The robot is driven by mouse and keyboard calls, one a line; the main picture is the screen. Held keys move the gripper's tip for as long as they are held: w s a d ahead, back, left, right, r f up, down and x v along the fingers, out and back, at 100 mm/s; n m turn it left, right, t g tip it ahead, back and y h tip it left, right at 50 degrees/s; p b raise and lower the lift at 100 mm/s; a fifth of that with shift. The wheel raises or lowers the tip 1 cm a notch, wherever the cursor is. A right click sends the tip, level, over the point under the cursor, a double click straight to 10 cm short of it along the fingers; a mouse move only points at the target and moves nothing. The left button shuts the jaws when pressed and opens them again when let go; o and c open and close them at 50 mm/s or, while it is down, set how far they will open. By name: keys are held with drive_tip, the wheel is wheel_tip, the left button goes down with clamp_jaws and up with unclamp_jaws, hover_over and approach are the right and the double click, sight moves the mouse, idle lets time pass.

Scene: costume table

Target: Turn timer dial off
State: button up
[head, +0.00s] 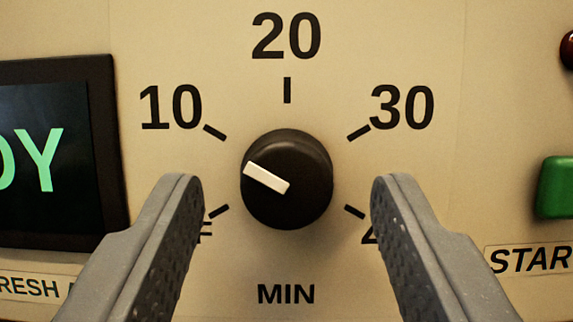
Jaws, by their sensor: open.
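The timer dial (310,190) is a round black knob on a cream panel, in the middle of the head view. Its white pointer bar (266,178) slants to the upper left, aimed close to the "10" tick, seemingly a little below it. My gripper (288,182) is open, with one grey finger on each side of the dial. Clear gaps show between both fingers and the knob in the picture. The left finger covers most of the label at the lower-left tick, where only part of an "F" shows. The right finger partly covers the label at the lower-right tick.
A dark display (60,150) with green letters "DY" is at the left. A green button (556,187) is at the right above a "STAR" label (530,260), cut off by the edge. A dark red round part (567,50) shows at the upper right.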

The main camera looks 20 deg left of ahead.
drive_tip(key=shift+w+r, duration=0.1)
drive_tip(key=shift+w, duration=0.1)
drive_tip(key=c, duration=1)
drive_tip(key=shift+o, duration=0.2)
drive_tip(key=shift+n, duration=0.3)
drive_tip(key=n+y, duration=0.1)
drive_tip(key=n, duration=0.1)
drive_tip(key=n+g+y, duration=0.1)
drive_tip(key=n, duration=0.2)
drive_tip(key=n+g+y, duration=0.1)
drive_tip(key=n, duration=0.1)
drive_tip(key=shift+w+d+n+y+p, duration=0.1)
drive_tip(key=shift+d+n+y+p, duration=0.2)
drive_tip(key=shift+n+p, duration=0.1)
drive_tip(key=n+g, duration=0.1)
drive_tip(key=n, duration=0.1)
drive_tip(key=n+g+y, duration=0.1)
drive_tip(key=n, duration=0.2)
drive_tip(key=shift+r, duration=0.2)
drive_tip(key=shift+n+g+y+p, duration=0.35)
drive_tip(key=shift+n+g, duration=0.35)
drive_tip(key=shift+n, duration=0.7)
